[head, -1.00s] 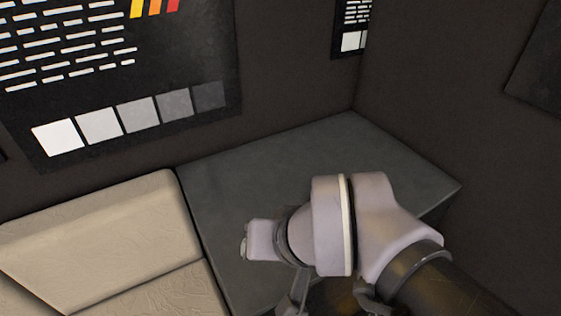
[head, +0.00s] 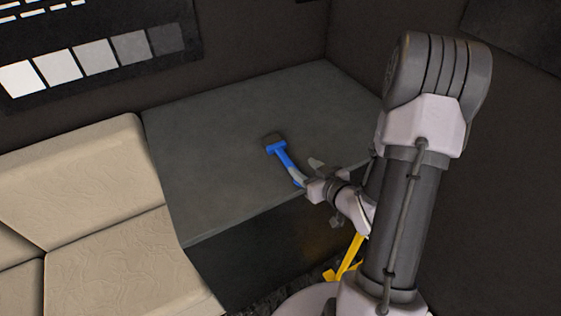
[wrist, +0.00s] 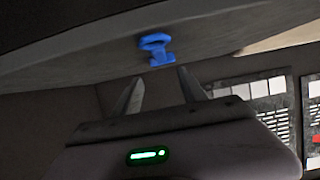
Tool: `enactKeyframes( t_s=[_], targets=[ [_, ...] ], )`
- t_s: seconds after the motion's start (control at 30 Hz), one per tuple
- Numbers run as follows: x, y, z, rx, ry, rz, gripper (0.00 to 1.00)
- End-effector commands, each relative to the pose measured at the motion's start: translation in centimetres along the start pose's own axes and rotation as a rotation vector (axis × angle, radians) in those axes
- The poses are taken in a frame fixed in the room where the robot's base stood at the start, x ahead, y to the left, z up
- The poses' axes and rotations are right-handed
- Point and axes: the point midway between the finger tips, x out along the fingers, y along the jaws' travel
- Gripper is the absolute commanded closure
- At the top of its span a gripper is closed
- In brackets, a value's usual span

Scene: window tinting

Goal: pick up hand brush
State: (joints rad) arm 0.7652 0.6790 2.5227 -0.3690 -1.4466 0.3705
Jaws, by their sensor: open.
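The hand brush (head: 280,154) lies on the dark grey table top near its front edge, with its dark head toward the back and its blue handle toward me. My gripper (head: 306,171) is open and low at the table's front edge, by the handle end. In the head view one finger overlaps the lower handle; I cannot tell if it touches. In the wrist view the blue brush (wrist: 155,49) shows just beyond and roughly between the spread fingertips of my gripper (wrist: 157,79), with nothing held between them.
The dark grey table (head: 200,150) is otherwise clear, with walls behind and to the right. A beige cushioned seat (head: 100,180) adjoins it on the left. A yellow object (head: 349,257) shows below, beside my arm. A dark chart (head: 100,50) hangs on the back wall.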

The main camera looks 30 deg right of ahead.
Motion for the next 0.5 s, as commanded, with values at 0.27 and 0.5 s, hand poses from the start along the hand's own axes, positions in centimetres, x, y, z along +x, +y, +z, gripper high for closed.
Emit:
enactKeyframes(
  t_s=[0.27, 0.5],
  targets=[
    [6.8, -0.1, 0.0, 0.000, 0.000, -0.001, 0.51],
    [10.2, -0.5, -0.2, -0.003, 0.002, -0.001, 0.51]
  ],
)
